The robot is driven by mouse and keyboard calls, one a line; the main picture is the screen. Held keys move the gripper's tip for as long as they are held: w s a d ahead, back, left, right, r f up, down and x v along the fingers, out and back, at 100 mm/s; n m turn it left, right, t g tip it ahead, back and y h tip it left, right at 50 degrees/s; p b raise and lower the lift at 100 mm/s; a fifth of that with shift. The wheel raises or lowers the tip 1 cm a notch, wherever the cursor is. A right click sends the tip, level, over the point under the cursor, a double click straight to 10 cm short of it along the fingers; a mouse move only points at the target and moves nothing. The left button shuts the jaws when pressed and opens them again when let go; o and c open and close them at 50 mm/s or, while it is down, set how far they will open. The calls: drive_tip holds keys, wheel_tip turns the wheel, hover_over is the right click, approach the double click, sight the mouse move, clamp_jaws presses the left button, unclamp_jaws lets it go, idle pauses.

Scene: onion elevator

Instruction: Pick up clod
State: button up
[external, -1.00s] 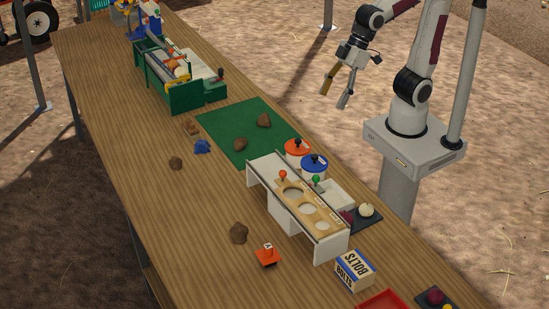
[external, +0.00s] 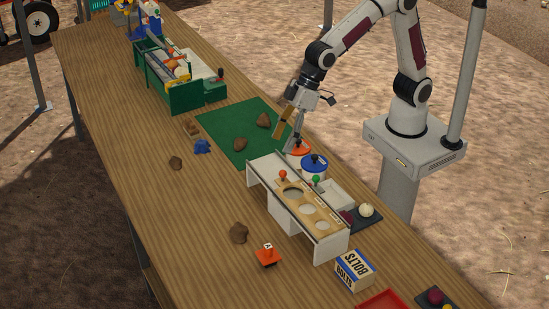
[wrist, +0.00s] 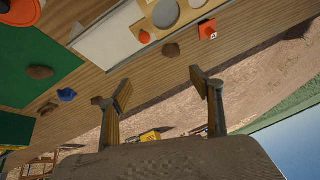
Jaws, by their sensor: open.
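Several brown clods lie about the table. One clod (external: 264,120) and another clod (external: 240,144) sit on the green mat (external: 225,122). A third clod (external: 176,162) lies on bare wood left of the mat, and a fourth clod (external: 239,233) lies near the orange stand (external: 268,256). My gripper (external: 283,143) is open and empty, above the mat's right edge, just right of the two mat clods. The wrist view shows my gripper (wrist: 160,84) with fingers apart and nothing between them. A mat clod (wrist: 40,72) shows at its left.
A white rack with round holes (external: 262,172) stands in front. A green bin (external: 186,98) is beyond the mat. The table's left side is mostly clear.

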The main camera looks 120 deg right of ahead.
drive_tip(key=w+a+f, duration=0.2)
drive_tip(key=w+f, duration=0.5)
drive_tip(key=m, duration=0.2)
approach(239, 226)
drive_tip(key=shift+w+f, duration=0.15)
drive_tip(key=shift+f, duration=0.25)
drive_tip(key=shift+f, duration=0.1)
drive_tip(key=shift+x, duration=1.2)
drive_tip(key=shift+w, duration=0.1)
drive_tip(key=shift+x, duration=2.55)
drive_tip(key=c, duration=1.4)
